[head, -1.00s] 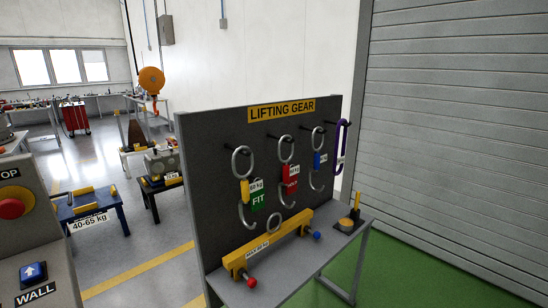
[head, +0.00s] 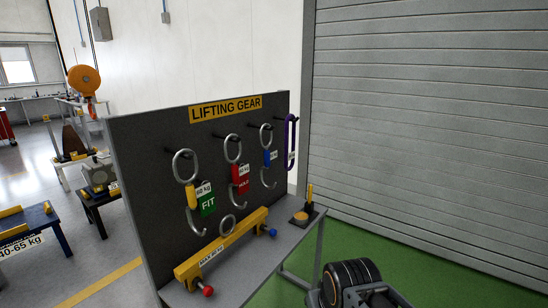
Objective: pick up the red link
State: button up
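The red link (head: 239,174) hangs from a peg on the dark lifting gear board, second from the left. It has a grey ring on top, a red middle with a small white label, and a grey hook below. A yellow link (head: 191,196) with a green FIT tag (head: 208,205) hangs to its left. A blue link (head: 268,158) hangs to its right, and a purple loop (head: 290,142) is at the board's right edge. My gripper's fingers are not in view; a dark ringed part of my arm shows at the bottom right.
A yellow beam (head: 222,250) with red and blue end knobs lies on the grey shelf (head: 262,272) below the links. A small dark stand (head: 304,213) sits at the shelf's right end. A grey shutter (head: 430,130) stands behind green floor at right.

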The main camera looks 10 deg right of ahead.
aim_at(237, 172)
jog(key=z, duration=1.5)
jog(key=i, duration=1.1)
jog(key=u, duration=2.15)
